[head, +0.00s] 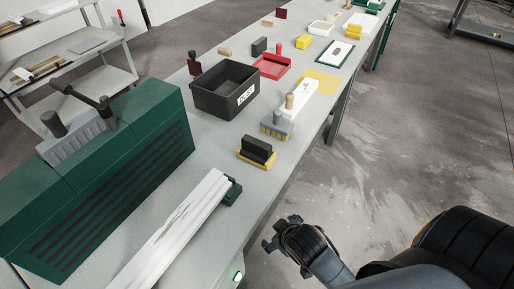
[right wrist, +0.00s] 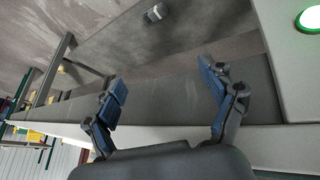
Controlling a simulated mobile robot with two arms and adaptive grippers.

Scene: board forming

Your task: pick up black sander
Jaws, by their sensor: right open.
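The black sander (head: 257,150) sits on the bench, a dark block with a handle on top and a yellow base. It lies between a grey-and-yellow brush (head: 277,126) and the long white board (head: 172,235). My right gripper (head: 280,235) is in the head view, off the bench's right edge, lower than and to the right of the sander. In the right wrist view my right gripper (right wrist: 163,88) has its fingers wide apart with nothing between them. The sander cannot be made out there. My left gripper is not in view.
A green machine (head: 110,170) stands on the bench at left. A black bin (head: 225,90) is behind the sander, with a red tray (head: 272,66) and several small tools farther back. A lit green button (right wrist: 311,19) shows on the bench's side. The floor at right is clear.

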